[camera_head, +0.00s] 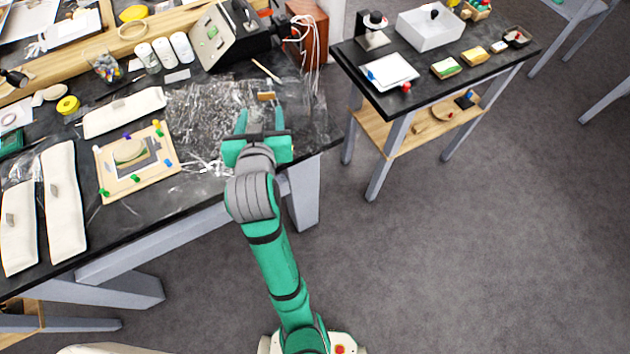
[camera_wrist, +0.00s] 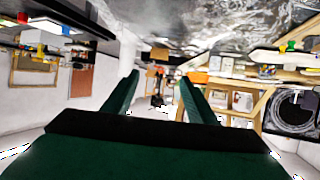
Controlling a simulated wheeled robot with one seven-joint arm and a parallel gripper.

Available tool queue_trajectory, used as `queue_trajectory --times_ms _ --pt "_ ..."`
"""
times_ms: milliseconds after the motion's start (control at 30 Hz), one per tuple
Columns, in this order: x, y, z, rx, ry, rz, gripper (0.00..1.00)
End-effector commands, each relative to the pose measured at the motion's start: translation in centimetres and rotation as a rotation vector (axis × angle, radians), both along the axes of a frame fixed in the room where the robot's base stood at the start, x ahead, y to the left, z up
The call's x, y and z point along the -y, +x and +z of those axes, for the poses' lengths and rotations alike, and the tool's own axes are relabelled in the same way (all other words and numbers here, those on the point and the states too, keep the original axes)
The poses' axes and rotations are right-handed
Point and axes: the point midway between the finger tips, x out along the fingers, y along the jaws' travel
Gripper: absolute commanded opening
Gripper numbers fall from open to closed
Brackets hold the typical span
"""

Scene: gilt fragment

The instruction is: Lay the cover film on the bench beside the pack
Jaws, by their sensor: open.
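The crumpled clear film (camera_head: 208,112) lies spread on the black bench top (camera_head: 205,190), left of my gripper. Its shiny folds also show along the top of the wrist view (camera_wrist: 215,14). My gripper (camera_head: 260,117) is open over the bench's right part, pointing away from my base. In the wrist view the gap between its fingers (camera_wrist: 160,77) looks empty.
A small tan block (camera_head: 266,96) is just beyond my fingertips. Pale cushions (camera_head: 64,198) lie on the bench's left. White bottles (camera_head: 164,52) and a dark device (camera_head: 240,38) stand behind. A second table (camera_head: 440,90) stands to the right across a floor gap.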

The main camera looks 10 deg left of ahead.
Motion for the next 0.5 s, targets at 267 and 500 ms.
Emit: queue_trajectory --times_ms 267,500 --pt "3.7 -2.9 -7.0 0.014 -0.010 -0.014 0.52" --pt "7.1 -7.4 -12.1 0.040 -0.007 -0.034 0.52"
